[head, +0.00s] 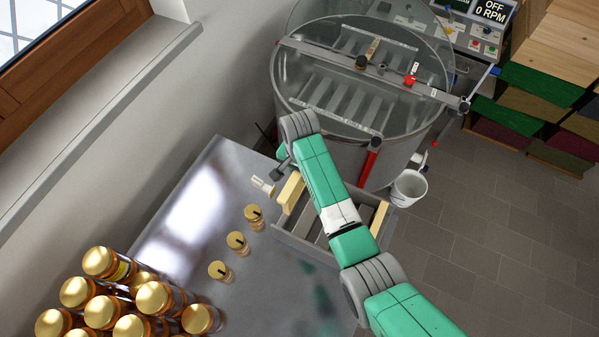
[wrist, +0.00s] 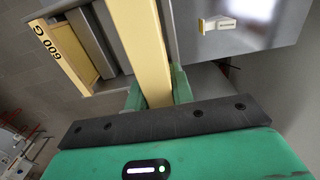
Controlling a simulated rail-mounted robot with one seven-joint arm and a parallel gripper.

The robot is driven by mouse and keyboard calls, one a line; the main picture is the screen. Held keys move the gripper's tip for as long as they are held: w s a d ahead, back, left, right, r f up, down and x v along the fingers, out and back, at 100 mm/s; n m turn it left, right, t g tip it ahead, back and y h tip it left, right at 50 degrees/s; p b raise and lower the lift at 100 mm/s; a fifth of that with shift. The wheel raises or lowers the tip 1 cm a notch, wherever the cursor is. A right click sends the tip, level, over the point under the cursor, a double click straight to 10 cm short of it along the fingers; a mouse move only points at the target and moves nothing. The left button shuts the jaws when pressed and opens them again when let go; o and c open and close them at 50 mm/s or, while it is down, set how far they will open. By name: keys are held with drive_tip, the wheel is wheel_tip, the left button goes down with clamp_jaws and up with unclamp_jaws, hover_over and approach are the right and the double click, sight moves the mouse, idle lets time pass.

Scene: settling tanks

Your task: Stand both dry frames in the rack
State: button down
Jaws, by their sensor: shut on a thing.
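My gripper (wrist: 158,92) is shut on the pale yellow wooden bar of a frame (wrist: 150,45). In the head view this frame (head: 290,193) shows at the left side of the grey rack (head: 293,240); my arm covers part of it. A second pale wooden frame (wrist: 60,50), marked "600 G", stands in the rack in the wrist view; it shows at the rack's right side in the head view (head: 378,217). My fingertips are hidden in the head view. I cannot tell whether the held frame is fully seated.
The rack is at the metal table's (head: 200,215) right edge. Three small gold-lidded jars (head: 238,241) and a small white item (head: 262,186) are left of it. Larger jars (head: 100,262) crowd the front left. The round extractor (head: 340,150) and white bucket (head: 408,188) stand beyond.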

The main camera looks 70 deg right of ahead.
drive_tip(key=shift+a, duration=0.2)
drive_tip(key=shift+f+b, duration=0.3)
drive_tip(key=shift+f, duration=0.1)
wheel_tip(320, 180, down, 18)
drive_tip(key=b, duration=1.2)
idle(0.3)
idle(1.0)
drive_tip(key=c, duration=1.1)
unclamp_jaws()
drive_tip(key=shift+f, duration=0.1)
wheel_tip(320, 180, up, 8)
drive_tip(key=shift+f, duration=0.1)
